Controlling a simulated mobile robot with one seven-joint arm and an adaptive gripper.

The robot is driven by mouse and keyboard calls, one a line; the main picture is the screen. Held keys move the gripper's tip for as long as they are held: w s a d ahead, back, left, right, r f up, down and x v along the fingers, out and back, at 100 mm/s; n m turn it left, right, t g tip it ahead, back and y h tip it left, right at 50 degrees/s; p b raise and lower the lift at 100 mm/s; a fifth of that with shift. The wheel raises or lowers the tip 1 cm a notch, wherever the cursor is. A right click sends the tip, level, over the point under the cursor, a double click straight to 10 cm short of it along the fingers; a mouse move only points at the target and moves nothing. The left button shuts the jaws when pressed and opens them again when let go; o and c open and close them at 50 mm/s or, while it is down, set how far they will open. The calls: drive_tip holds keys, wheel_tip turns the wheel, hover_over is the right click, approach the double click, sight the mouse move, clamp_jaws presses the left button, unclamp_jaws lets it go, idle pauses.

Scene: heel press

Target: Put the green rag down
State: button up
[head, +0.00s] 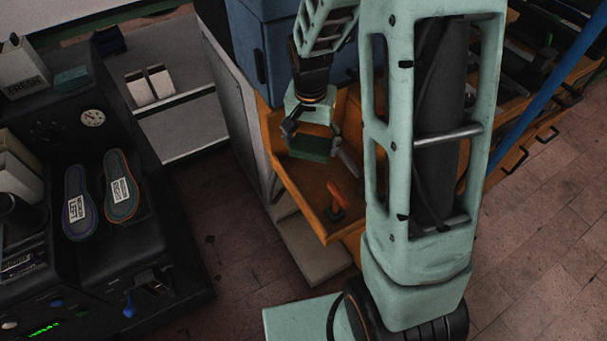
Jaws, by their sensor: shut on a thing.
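The green rag (312,149) shows as a dark green folded block just below my gripper (312,137). My gripper points down, with a finger on each side, and is shut on the rag. Both are over the open orange drawer (291,183), toward its back. I cannot tell whether the rag touches the drawer floor or hangs just above it.
An orange-handled tool (335,196) lies in the drawer's front part. A blue cabinet (248,50) stands behind. At left, a black machine (150,225) carries two insoles (122,192). A teal block (72,78) lies near a box marked FRESH (22,68). My arm hides the drawer's right side.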

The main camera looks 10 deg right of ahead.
sight(310, 175)
wheel_tip(310, 175, down, 10)
drive_tip(key=shift+f+b, duration=0.1)
drive_tip(key=shift+b, duration=0.6)
drive_tip(key=shift+f, duration=0.25)
drive_tip(key=o, duration=1)
drive_tip(key=shift+r, duration=0.15)
drive_tip(key=shift+r, duration=0.1)
drive_tip(key=r, duration=0.3)
drive_tip(key=r+p, duration=0.1)
drive_tip(key=r, duration=0.3)
drive_tip(key=s+r, duration=0.1)
drive_tip(key=r, duration=0.3)
drive_tip(key=shift+a+p, duration=0.3)
drive_tip(key=shift+s+r, duration=0.15)
drive_tip(key=shift+r, duration=0.35)
